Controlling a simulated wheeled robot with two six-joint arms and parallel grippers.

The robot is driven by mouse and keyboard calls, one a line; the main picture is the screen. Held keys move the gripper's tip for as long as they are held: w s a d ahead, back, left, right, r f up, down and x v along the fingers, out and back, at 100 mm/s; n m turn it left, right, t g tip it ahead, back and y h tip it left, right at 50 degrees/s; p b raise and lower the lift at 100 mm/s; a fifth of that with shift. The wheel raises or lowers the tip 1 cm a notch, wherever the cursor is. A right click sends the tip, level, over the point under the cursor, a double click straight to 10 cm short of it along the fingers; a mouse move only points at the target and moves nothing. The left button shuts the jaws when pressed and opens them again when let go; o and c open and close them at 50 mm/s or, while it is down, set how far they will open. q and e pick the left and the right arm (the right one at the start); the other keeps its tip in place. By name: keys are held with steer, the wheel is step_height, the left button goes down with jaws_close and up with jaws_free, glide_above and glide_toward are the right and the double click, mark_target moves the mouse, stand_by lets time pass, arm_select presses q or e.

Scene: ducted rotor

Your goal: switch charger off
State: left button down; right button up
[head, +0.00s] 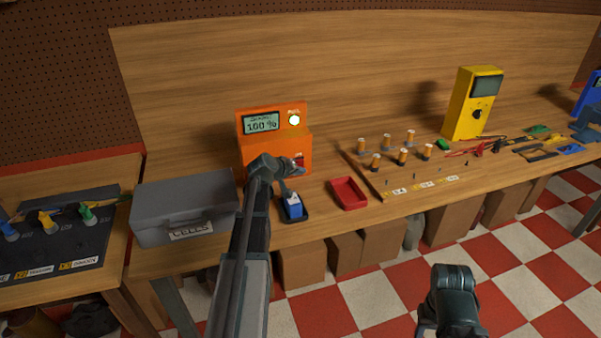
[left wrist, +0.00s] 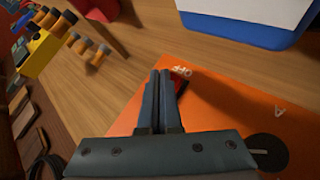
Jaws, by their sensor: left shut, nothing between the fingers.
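The orange charger (head: 258,150) stands on the workbench, its display reading 100 % beside a lit round FULL lamp (head: 294,120). My left gripper (head: 292,168) is shut and empty at the charger's lower front. In the left wrist view its fingers (left wrist: 162,80) lie over the orange face (left wrist: 225,125), by the OFF lettering. A red switch (left wrist: 180,86) shows beside the fingertips, partly hidden by them; I cannot tell its position or whether they touch it. A blue cell (head: 293,205) sits in a dark holder before the charger. My right gripper (head: 440,328) is low at the front, its fingers unclear.
A grey CELLS case (head: 185,205) stands left of the charger. A red tray (head: 349,193) and a wooden board with several orange-topped posts (head: 403,157) lie to the right. A yellow meter (head: 472,104) stands farther right.

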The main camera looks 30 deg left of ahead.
arm_select(q)
steer(key=shift+w+a, duration=0.1)
steer(key=shift+a, duration=0.05)
stand_by(0.4)
steer(key=shift+s+d+r+p, duration=0.35)
steer(key=shift+s+d, duration=0.2)
steer(key=shift+d, duration=0.1)
steer(key=shift+s+d+r+p, duration=0.55)
steer(key=shift+s+d, duration=0.2)
steer(key=shift+d, duration=0.15)
steer(key=shift+s+d+r+p, duration=0.5)
steer(key=shift+s+d, duration=0.25)
steer(key=shift+d, duration=0.1)
